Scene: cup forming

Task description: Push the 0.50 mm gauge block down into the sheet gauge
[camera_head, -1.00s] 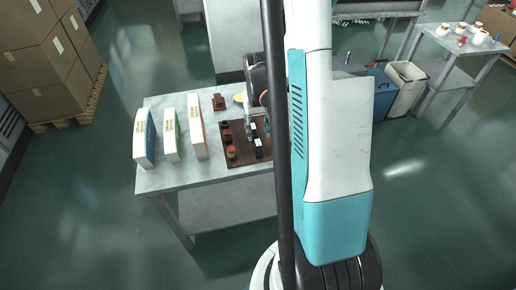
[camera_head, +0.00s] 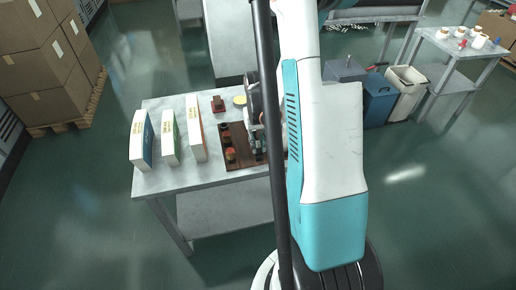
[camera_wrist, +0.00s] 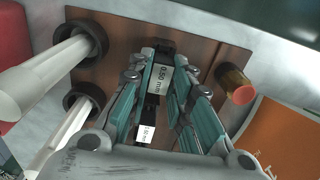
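The 0.50 mm gauge block (camera_wrist: 160,80) is dark with a white printed label. In the wrist view it shows between the two teal fingers of my gripper (camera_wrist: 167,56), over the brown board. The fingers are apart, one on each side of the block; I cannot tell whether they touch it. A second dark block with a smaller white label (camera_wrist: 146,133) lies nearer the wrist, its print hard to read. I cannot tell the sheet gauge from the dark shapes around the labels. In the head view my arm and the black pole hide most of the gripper.
The brown board (camera_head: 240,163) lies on a grey table (camera_head: 180,184). Upright boxes (camera_head: 170,138) stand to the left. A bare strip of table runs along the front.

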